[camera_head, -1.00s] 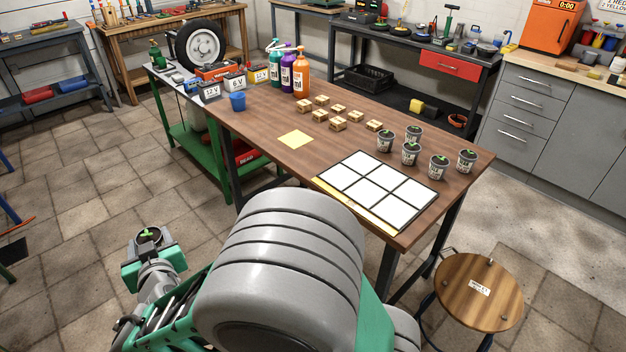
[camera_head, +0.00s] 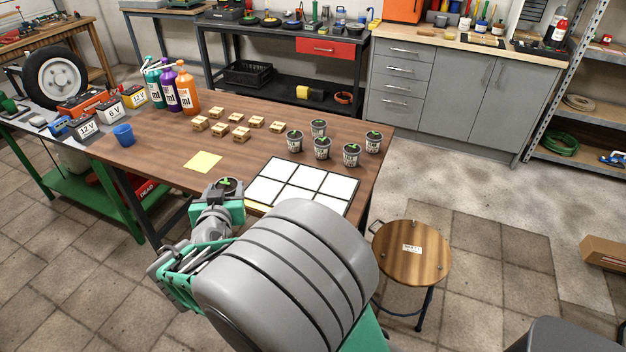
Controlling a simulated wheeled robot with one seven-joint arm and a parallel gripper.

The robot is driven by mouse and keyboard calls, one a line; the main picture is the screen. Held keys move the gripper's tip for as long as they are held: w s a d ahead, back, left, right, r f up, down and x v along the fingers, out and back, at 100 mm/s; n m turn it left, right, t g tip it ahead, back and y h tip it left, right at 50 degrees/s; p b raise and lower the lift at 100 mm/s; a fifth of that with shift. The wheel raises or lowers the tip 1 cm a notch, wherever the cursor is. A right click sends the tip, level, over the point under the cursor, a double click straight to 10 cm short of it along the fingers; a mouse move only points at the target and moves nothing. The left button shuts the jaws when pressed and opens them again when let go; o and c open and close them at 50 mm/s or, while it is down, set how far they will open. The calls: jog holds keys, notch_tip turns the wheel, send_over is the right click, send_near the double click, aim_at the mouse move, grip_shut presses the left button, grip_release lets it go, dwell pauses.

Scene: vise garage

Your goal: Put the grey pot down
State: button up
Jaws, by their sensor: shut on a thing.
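My gripper (camera_head: 229,194) is shut on a grey pot (camera_head: 228,186), of which the dark soil and a green sprout show at the top. The gripper body hides most of this pot. The gripper is at the near edge of the brown table, left of a white six-cell grid board (camera_head: 302,181). I cannot tell its height above the table. The cells in sight are empty. Several more grey potted sprouts (camera_head: 322,148) stand upright behind the board, at the table's right end. My arm covers the board's near part.
A yellow sheet (camera_head: 203,162) lies left of the board. Small wooden blocks (camera_head: 241,133), a blue cup (camera_head: 124,135) and coloured bottles (camera_head: 187,94) stand farther back and left. A wooden stool (camera_head: 413,254) stands right of my arm. Bare wood surrounds the yellow sheet.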

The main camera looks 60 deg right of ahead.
jog(key=s+d+r+m+g+h+p, duration=0.2)
jog(key=s+d+m+g, duration=0.2)
jog(key=s+d, duration=0.55)
jog(key=s+d+r+m+g+h+p, duration=0.1)
jog(key=s+d+r+m+g+p, duration=0.2)
jog(key=s+d, duration=0.7)
jog(key=shift+g, duration=0.7)
jog(key=shift+w+d+f+b, duration=0.7)
jog(key=shift+d+f+b, duration=0.95)
jog(key=shift+f, duration=0.6)
jog(key=shift+w+d+f+b, duration=0.65)
jog(key=shift+d+f+b, duration=1)
jog(key=shift+f, duration=0.6)
jog(key=shift+w+d+f+b, duration=0.7)
jog(key=shift+d+f+b, duration=0.65)
jog(key=shift+f+b, duration=0.75)
jog(key=shift+f, duration=0.25)
jog(key=shift+f, duration=0.1)
jog(key=o, duration=1.5)
